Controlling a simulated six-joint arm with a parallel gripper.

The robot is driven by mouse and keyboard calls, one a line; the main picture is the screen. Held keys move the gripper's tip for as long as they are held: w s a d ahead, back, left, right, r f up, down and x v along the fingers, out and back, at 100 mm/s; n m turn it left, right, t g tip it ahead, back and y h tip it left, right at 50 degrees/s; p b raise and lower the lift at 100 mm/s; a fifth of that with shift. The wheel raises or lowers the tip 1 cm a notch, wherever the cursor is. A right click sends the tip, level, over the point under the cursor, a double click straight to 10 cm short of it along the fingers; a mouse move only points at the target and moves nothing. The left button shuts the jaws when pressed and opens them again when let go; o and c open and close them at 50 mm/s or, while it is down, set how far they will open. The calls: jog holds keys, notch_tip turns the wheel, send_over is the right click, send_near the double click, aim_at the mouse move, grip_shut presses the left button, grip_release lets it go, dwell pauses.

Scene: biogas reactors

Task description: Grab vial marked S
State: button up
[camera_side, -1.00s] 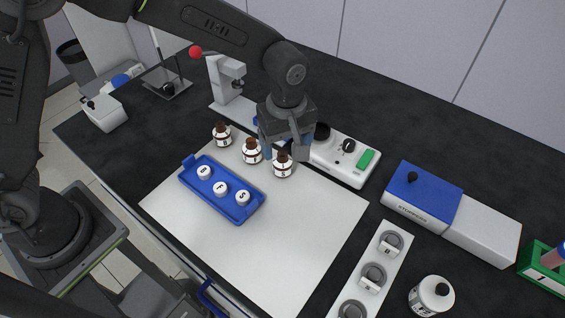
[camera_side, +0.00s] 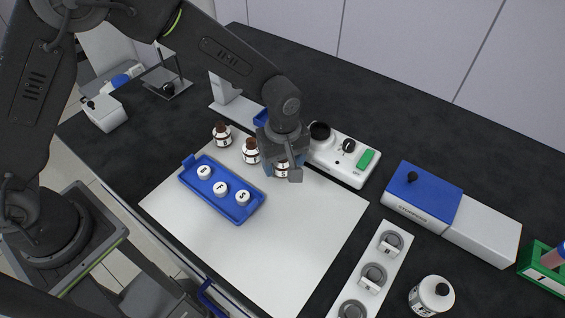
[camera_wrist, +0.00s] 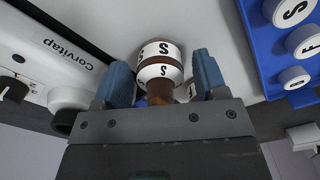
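The brown vial marked S (camera_side: 282,172) stands upright on the white board, partly hidden by my gripper in the side view. In the wrist view the vial (camera_wrist: 160,68) shows its S labels and sits between two blue fingers. My gripper (camera_wrist: 159,82) is open around the vial, with a gap visible on each side. In the side view my gripper (camera_side: 283,170) is low over the vial. Two other brown vials stand to its left, the near one (camera_side: 251,151) and the far one (camera_side: 222,134).
A white device (camera_side: 345,157) with a knob and green button stands close behind my gripper. The front of the white board (camera_side: 290,240) is clear.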

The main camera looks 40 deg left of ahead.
jog(key=c, duration=0.8)
jog(key=shift+r, duration=0.15)
